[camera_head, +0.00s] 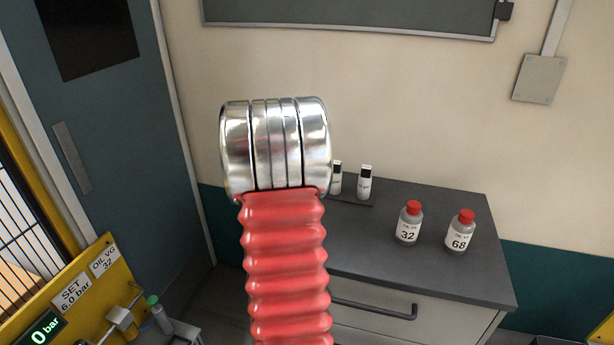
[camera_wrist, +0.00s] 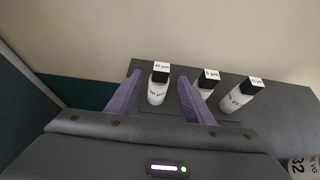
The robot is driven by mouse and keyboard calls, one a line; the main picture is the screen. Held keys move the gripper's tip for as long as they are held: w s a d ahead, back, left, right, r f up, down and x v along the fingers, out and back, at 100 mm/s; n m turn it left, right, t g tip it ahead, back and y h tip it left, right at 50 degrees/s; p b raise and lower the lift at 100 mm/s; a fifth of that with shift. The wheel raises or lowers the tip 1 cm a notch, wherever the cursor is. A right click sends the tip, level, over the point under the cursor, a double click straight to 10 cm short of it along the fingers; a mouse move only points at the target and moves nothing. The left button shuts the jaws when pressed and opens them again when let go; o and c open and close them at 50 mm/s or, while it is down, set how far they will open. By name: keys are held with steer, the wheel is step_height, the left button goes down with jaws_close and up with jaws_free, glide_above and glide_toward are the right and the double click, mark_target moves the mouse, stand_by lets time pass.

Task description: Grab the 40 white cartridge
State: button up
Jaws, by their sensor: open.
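In the wrist view, a white cartridge with a black band and a cap label that seems to read 40 µm (camera_wrist: 157,93) stands upright on the grey cabinet top. My gripper (camera_wrist: 160,77) is open, with one purple finger to each side of this cartridge. I see no clear contact. A second white cartridge, labelled 5 µm (camera_wrist: 208,84), stands just right of the right finger, which partly covers it. In the head view my arm hides the gripper and the 40 cartridge.
A third white cartridge (camera_wrist: 238,98) stands further right; two cartridges show in the head view, one at the right (camera_head: 365,184). Grey bottles with red caps, marked 32 (camera_head: 408,226) and 68 (camera_head: 460,234), stand on the cabinet top (camera_head: 440,200). A wall is behind.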

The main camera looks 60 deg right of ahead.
steer(key=shift+x, duration=2.65)
steer(key=shift+s+d+r, duration=0.1)
steer(key=shift+s+r, duration=0.05)
steer(key=shift+r, duration=0.1)
steer(key=shift+c, duration=0.2)
jaws_close()
